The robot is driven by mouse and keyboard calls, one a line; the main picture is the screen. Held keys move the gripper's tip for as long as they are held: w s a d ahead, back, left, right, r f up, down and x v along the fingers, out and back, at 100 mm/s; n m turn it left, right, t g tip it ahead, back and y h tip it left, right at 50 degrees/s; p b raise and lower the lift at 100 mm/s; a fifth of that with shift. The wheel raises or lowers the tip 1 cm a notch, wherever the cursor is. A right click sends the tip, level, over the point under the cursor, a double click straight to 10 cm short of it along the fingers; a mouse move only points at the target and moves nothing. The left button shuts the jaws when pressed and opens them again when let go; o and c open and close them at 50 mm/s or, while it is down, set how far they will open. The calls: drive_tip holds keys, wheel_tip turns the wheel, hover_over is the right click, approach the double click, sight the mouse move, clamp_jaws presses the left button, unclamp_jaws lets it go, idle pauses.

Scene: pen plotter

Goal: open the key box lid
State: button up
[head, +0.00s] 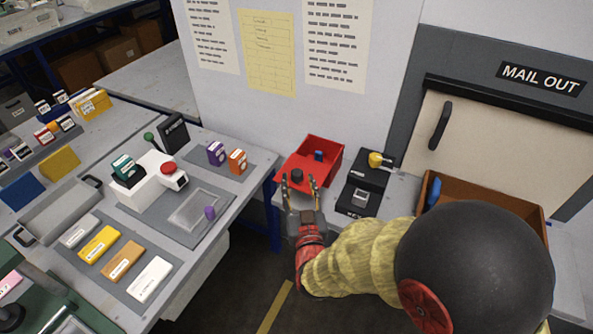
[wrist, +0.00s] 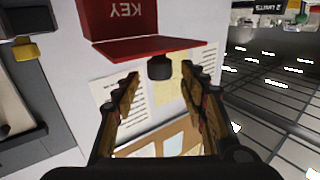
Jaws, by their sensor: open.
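I cannot tell whether the lid is fully shut. My gripper (head: 299,184) is open and empty at the near side of the box. In the wrist view its fingers (wrist: 160,98) lie apart on either side of the knob's line, not touching it.
Black stands with a yellow knob (head: 376,160) and a grey button (head: 360,198) stand right of the box. A brown bin (head: 478,196) is further right, partly behind my arm. A crowded workbench (head: 165,262) is at left, with a floor gap between.

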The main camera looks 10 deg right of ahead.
drive_tip(key=shift+s, duration=1.75)
drive_tip(key=shift+w+a+r+g, duration=0.15)
drive_tip(key=shift+w+r+g, duration=0.15)
drive_tip(key=shift+w, duration=0.1)
drive_tip(key=s+d+r+g, duration=0.3)
drive_tip(key=s+g, duration=0.1)
drive_tip(key=s, duration=0.3)
drive_tip(key=s+d+r+g, duration=0.3)
drive_tip(key=s+g, duration=0.1)
drive_tip(key=s, duration=0.4)
drive_tip(key=s+d+r+g, duration=0.2)
drive_tip(key=s+r+g, duration=0.1)
drive_tip(key=s, duration=0.4)
drive_tip(key=shift+s+d+g+y, duration=0.3)
drive_tip(key=shift+d+g, duration=0.1)
